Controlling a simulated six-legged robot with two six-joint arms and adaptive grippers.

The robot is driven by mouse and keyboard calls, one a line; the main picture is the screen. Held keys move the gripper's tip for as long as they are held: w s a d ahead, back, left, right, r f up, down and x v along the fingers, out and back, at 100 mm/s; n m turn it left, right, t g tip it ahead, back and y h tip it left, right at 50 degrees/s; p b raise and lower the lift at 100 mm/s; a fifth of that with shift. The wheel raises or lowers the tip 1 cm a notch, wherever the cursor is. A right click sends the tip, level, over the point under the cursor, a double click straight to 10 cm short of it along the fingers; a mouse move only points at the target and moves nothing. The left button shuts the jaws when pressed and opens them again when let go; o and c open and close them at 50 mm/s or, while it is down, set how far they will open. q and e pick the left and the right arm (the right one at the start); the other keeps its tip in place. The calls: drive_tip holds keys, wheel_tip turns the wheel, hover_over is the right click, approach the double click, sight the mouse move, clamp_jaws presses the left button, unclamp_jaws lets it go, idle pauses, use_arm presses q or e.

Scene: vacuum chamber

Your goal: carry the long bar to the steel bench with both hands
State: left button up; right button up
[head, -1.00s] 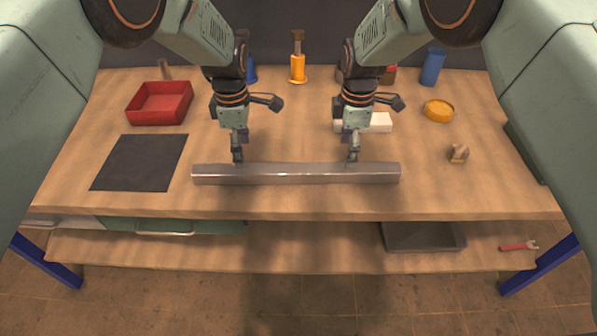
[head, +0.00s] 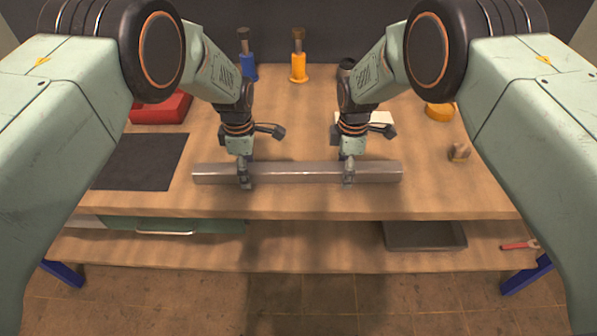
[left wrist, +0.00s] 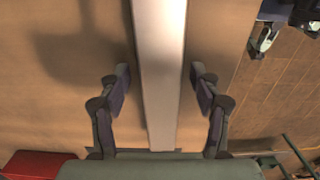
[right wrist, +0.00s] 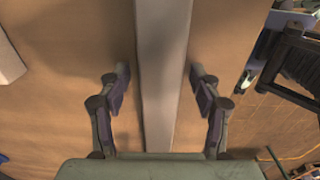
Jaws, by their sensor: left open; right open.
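The long bar (head: 298,172) is a grey metal bar lying flat on the wooden bench top, near its front edge. My left gripper (head: 245,178) is over the left part of the bar. In the left wrist view its open fingers (left wrist: 160,88) stand on either side of the bar (left wrist: 160,60), with gaps on both sides. My right gripper (head: 349,174) is over the right part of the bar. In the right wrist view its open fingers (right wrist: 160,88) straddle the bar (right wrist: 163,60) the same way, apart from it. I cannot identify a separate steel bench.
On the wooden bench (head: 300,205) are a red tray (head: 160,110), a dark mat (head: 138,162), a white block (head: 380,118), a yellow round container (head: 439,111) and a small brown object (head: 459,153). Blue (head: 247,68) and yellow (head: 298,68) objects stand behind. A grey bin (head: 425,236) sits on the lower shelf.

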use_arm(q)
drive_tip(key=shift+s+a, duration=0.1)
drive_tip(key=shift+a, duration=0.05)
use_arm(e)
drive_tip(key=shift+s+a+r, duration=0.1)
drive_tip(key=shift+a, duration=0.05)
use_arm(q)
drive_tip(key=shift+c, duration=0.8)
use_arm(e)
drive_tip(key=shift+c, duration=0.8)
use_arm(q)
drive_tip(key=c, duration=0.5)
use_arm(e)
drive_tip(key=c, duration=0.5)
use_arm(q)
clamp_jaws()
use_arm(e)
clamp_jaws()
